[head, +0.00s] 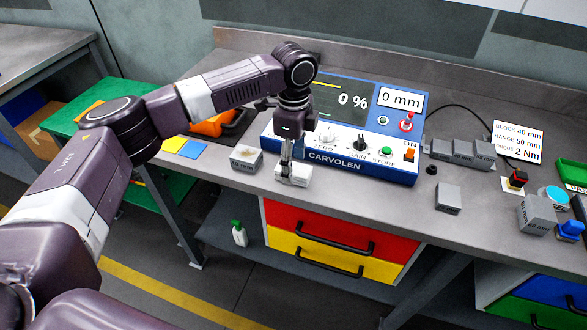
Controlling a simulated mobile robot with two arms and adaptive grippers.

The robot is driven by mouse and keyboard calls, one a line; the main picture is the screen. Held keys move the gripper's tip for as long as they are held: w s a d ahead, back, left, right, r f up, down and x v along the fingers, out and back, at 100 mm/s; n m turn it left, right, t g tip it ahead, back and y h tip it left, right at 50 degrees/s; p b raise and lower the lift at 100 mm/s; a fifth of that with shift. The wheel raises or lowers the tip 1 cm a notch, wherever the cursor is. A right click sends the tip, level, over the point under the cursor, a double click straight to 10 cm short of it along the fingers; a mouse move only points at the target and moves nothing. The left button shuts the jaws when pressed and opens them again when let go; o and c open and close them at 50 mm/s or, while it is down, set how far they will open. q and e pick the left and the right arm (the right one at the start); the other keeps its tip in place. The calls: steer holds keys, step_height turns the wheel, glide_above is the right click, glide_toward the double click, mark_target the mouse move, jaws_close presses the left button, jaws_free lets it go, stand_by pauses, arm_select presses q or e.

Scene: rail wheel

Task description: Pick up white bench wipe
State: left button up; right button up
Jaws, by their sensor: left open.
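A small white item that looks like the bench wipe (299,174) lies near the front edge of the grey bench (330,196), in front of the blue CARVOLEN instrument. My left gripper (287,161) points down at it from above, with its fingers open. The fingertips overlap the left part of the white item in the picture. I cannot tell whether they touch it or reach around it. The fingers and their shadowed side hide part of the item. My right gripper is not in view.
A grey block (246,158) stands close to the left of the gripper. The blue instrument (360,160) with knobs and buttons stands close behind. Drawers (325,230) sit below the bench. The bench front right of the wipe is clear.

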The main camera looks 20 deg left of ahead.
arm_select(q)
steer(key=shift+w+a+f, duration=0.1)
steer(key=shift+w+f, duration=0.05)
steer(key=shift+f, duration=0.5)
steer(key=shift+w+f, duration=0.15)
steer(key=shift+f, duration=0.65)
steer(key=shift+s, duration=0.1)
steer(key=c, duration=1.2)
steer(key=shift+c, duration=0.2)
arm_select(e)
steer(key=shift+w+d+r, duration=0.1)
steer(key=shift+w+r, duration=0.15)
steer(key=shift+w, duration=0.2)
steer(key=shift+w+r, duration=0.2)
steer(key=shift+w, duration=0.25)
arm_select(q)
steer(key=shift+r, duration=0.15)
steer(key=shift+r, duration=0.3)
step_height(320, 180, up, 19)
steer(key=b, duration=0.2)
steer(key=shift+r, duration=0.15)
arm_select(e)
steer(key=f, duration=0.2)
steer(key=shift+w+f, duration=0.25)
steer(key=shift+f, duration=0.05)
